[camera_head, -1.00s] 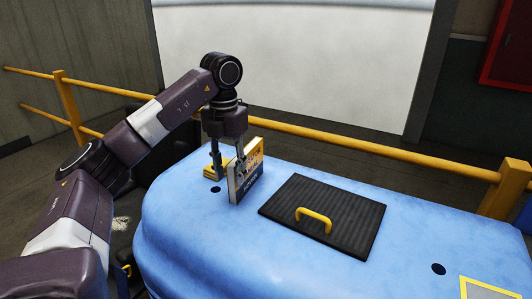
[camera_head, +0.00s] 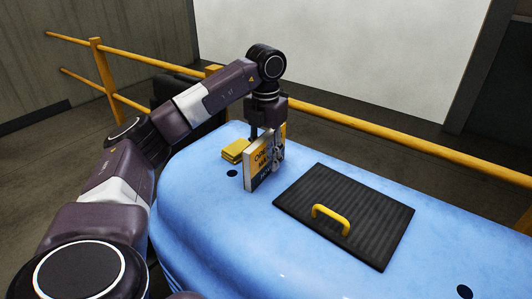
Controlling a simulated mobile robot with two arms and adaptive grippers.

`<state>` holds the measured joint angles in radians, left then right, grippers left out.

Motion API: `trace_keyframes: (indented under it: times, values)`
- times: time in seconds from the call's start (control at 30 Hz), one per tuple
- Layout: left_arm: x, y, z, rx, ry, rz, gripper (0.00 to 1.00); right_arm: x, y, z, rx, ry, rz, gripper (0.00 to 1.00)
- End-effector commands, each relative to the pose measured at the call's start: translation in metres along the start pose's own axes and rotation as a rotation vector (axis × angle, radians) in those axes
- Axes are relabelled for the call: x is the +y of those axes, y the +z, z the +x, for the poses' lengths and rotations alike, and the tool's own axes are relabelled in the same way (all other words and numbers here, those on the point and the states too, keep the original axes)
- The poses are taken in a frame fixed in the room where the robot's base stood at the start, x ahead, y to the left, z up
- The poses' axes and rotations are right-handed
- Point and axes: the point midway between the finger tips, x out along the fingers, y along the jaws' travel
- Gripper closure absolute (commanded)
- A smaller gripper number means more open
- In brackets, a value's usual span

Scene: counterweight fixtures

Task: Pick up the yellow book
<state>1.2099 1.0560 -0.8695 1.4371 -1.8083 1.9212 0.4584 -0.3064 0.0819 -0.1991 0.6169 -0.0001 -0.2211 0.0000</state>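The book (camera_head: 257,170) stands upright on the blue surface, its pale and yellow-orange cover lettered in dark print. My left gripper (camera_head: 267,145) reaches down over it. One finger goes down behind the book, and the other lies in front of its cover. The fingers stand apart with the book between them; firm contact is not visible. The rear finger's tip is hidden by the book. The book's lower edge appears to rest on the surface. A small yellow flat object (camera_head: 236,150) lies just left of the book. My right gripper is not in view.
The blue rounded housing (camera_head: 200,215) bears a black ribbed hatch (camera_head: 375,215) with a yellow handle (camera_head: 331,217), right of the book. Yellow railing (camera_head: 400,148) runs behind the housing. The surface in front of the book is clear.

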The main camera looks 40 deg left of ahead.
Motion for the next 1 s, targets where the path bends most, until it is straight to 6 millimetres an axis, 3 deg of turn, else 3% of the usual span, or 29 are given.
trace_keyframes:
  times: [0.03,0.2,0.47,0.77,1.0]
  values:
    - [0.002,0.0,0.004,0.004,0.002,-0.001,0.64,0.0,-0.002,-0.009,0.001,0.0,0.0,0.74]
    - [0.002,0.0,0.023,0.0,0.001,-0.002,0.64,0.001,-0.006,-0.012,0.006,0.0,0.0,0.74]
    - [0.001,0.001,0.026,-0.001,0.0,-0.002,0.65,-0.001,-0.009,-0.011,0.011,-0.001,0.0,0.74]
    - [0.001,0.001,0.026,-0.001,0.0,-0.001,0.98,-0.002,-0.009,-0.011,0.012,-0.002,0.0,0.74]
    - [0.001,0.001,0.025,-0.003,-0.001,-0.002,1.0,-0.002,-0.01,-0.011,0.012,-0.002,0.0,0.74]
